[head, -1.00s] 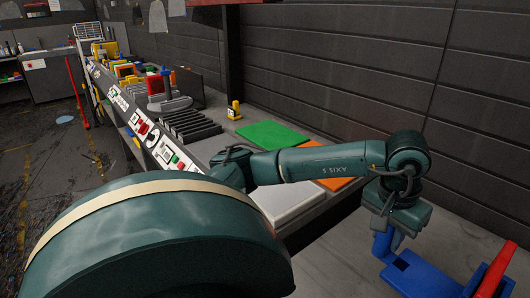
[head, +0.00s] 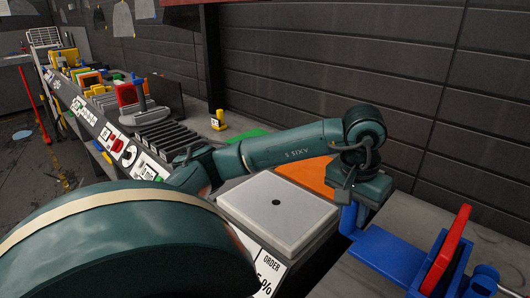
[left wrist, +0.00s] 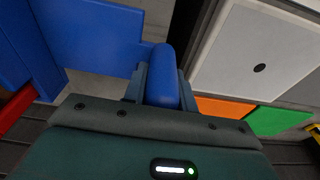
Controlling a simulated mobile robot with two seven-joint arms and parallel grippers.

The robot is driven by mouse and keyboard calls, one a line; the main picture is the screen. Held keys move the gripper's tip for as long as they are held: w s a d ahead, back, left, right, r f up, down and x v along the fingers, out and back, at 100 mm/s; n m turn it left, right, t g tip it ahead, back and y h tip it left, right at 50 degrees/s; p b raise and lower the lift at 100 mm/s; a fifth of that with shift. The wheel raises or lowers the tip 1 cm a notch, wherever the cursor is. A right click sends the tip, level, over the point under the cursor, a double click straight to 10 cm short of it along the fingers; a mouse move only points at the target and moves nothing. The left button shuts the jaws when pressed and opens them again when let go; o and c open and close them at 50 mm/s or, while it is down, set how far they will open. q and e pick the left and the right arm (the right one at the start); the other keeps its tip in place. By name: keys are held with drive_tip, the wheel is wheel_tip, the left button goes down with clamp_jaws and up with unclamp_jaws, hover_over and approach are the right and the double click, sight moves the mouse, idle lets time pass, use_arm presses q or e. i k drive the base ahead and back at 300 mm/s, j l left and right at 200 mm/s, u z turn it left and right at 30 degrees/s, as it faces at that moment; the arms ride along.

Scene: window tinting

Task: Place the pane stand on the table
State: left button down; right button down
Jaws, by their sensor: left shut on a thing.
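The blue pane stand (head: 385,262) has a flat base, an upright post and a red piece (head: 448,250) at its right end. It hangs from my left gripper (head: 352,199), which is shut on the top of the post. In the left wrist view the rounded blue post (left wrist: 163,80) sits between the fingers of the gripper (left wrist: 160,92). The stand is at the lower right of the head view, in front of a grey surface (head: 405,208); I cannot tell whether it touches it. My right gripper is not in view.
A white square pad (head: 260,225) with a black dot, an orange panel (head: 308,176) and a green panel (head: 248,135) lie on the bench left of the stand. A black slotted rack (head: 172,136) and coloured items stand farther back. A dark wall runs behind.

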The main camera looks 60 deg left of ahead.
sight(263, 204)
drive_tip(key=k+j, duration=0.1)
drive_tip(key=j, duration=0.4)
drive_tip(key=k+j, duration=0.1)
drive_tip(key=j, duration=0.4)
drive_tip(key=k+j, duration=0.1)
drive_tip(key=j, duration=0.45)
